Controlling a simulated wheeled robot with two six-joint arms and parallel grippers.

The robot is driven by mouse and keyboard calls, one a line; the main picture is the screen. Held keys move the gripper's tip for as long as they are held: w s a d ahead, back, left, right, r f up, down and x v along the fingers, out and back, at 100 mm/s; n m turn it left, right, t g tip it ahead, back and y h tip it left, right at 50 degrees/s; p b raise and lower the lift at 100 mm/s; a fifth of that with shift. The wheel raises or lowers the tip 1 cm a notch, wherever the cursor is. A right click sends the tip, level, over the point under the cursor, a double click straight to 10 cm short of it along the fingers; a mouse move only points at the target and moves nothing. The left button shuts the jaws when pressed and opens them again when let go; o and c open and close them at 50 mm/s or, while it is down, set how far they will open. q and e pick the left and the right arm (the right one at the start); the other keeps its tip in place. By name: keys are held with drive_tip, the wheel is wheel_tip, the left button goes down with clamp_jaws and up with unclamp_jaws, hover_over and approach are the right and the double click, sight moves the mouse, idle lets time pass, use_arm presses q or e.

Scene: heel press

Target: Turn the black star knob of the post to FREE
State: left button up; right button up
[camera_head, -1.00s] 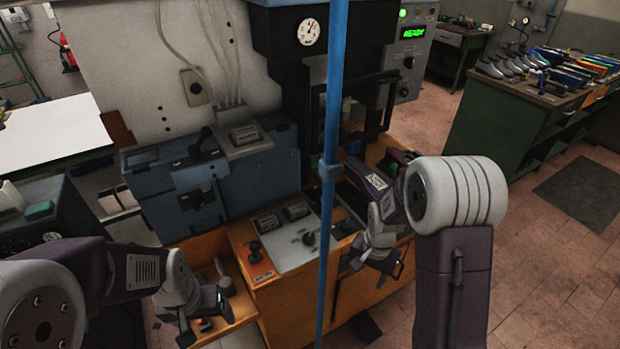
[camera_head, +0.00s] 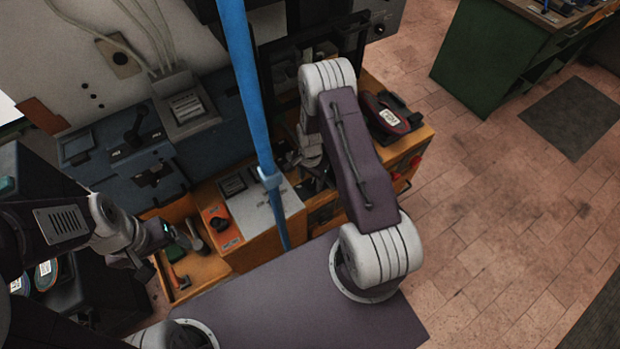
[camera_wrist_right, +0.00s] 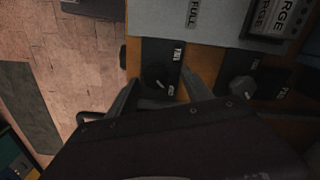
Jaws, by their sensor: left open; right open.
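In the right wrist view, a round black knob (camera_wrist_right: 158,75) sits on a dark plate on the front of the orange-brown cabinet. Its plate carries white lettering too small to read surely. My right gripper (camera_wrist_right: 160,79) is open, its fingers on either side of this knob; I cannot tell whether they touch it. A greyer knob (camera_wrist_right: 242,88) sits on a second dark plate to the right. In the head view my right arm hides the black knob and most of that gripper. My left gripper (camera_head: 160,252) is open and empty near the wooden tray.
A blue upright pole (camera_head: 248,100) stands between my arms. The wooden tray (camera_head: 205,272) holds small tools. An orange plate (camera_head: 231,240) with a black control lies on the cabinet top. A dark red device (camera_head: 388,115) lies at its right end.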

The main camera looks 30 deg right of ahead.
drive_tip(key=shift+d+f, duration=0.15)
drive_tip(key=shift+f, duration=0.35)
drive_tip(key=shift+s+f, duration=0.1)
drive_tip(key=shift+s, duration=0.1)
drive_tip(key=shift+s+r, duration=0.2)
drive_tip(key=shift+s, duration=0.15)
drive_tip(key=shift+w+f, duration=0.15)
drive_tip(key=shift+w, duration=0.15)
drive_tip(key=c, duration=1.2)
clamp_jaws()
use_arm(q)
drive_tip(key=shift+s+d+r, duration=0.1)
drive_tip(key=shift+s+r, duration=0.1)
drive_tip(key=shift+s, duration=0.3)
